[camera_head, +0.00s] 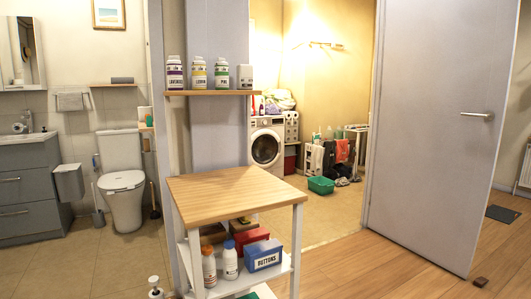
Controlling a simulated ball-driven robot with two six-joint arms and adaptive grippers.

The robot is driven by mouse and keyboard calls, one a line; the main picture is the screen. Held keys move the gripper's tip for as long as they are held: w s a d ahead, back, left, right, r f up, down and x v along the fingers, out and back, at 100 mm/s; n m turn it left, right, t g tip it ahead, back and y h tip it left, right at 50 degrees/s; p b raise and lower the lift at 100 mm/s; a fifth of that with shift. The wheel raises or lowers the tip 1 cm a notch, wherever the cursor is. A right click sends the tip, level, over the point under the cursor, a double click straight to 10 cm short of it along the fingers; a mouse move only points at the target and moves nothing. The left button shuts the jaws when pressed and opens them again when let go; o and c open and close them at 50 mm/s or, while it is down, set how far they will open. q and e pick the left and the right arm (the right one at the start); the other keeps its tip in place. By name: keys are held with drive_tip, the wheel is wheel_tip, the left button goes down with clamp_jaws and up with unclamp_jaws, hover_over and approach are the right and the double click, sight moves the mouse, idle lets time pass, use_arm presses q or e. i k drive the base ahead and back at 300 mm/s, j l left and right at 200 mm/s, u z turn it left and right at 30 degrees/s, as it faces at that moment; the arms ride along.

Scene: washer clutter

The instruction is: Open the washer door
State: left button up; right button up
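The washer (267,144) is a white front loader with a dark round door (265,149). It stands in the far room, seen through the doorway behind the small wooden-topped table. Its round door appears closed. The table and the wall partly hide its left and lower parts. Neither of my grippers shows in the head view.
The wooden-topped table (237,190) with bottles and boxes below stands in front. A shelf (212,92) holds several bottles. A grey door (435,130) stands open at right. A green basin (321,185) and laundry racks lie beyond.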

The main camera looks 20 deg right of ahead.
sight(257, 135)
drive_tip(key=i+l+z, duration=0.55)
drive_tip(key=z, duration=0.15)
drive_tip(key=i+l+z, duration=0.1)
drive_tip(key=i+z, duration=0.25)
drive_tip(key=i+l+z, duration=0.25)
drive_tip(key=z, duration=0.2)
drive_tip(key=i+z, duration=0.9)
drive_tip(key=i+u, duration=0.15)
drive_tip(key=i, duration=0.3)
drive_tip(key=i+l+u, duration=0.15)
drive_tip(key=i, duration=0.35)
drive_tip(key=i+j+u, duration=0.15)
drive_tip(key=i+u, duration=0.15)
drive_tip(key=u, duration=0.15)
drive_tip(key=i+u, duration=0.3)
drive_tip(key=u, duration=0.15)
drive_tip(key=i+l+u, duration=0.1)
drive_tip(key=i+u, duration=0.2)
drive_tip(key=u, duration=0.15)
drive_tip(key=i+j+u, duration=0.1)
drive_tip(key=i+u, duration=0.2)
drive_tip(key=i, duration=0.25)
drive_tip(key=i+u, duration=0.35)
drive_tip(key=i, duration=0.2)
drive_tip(key=i+l, duration=0.1)
drive_tip(key=i, duration=2.25)
drive_tip(key=j+u, duration=0.05)
drive_tip(key=j, duration=0.05)
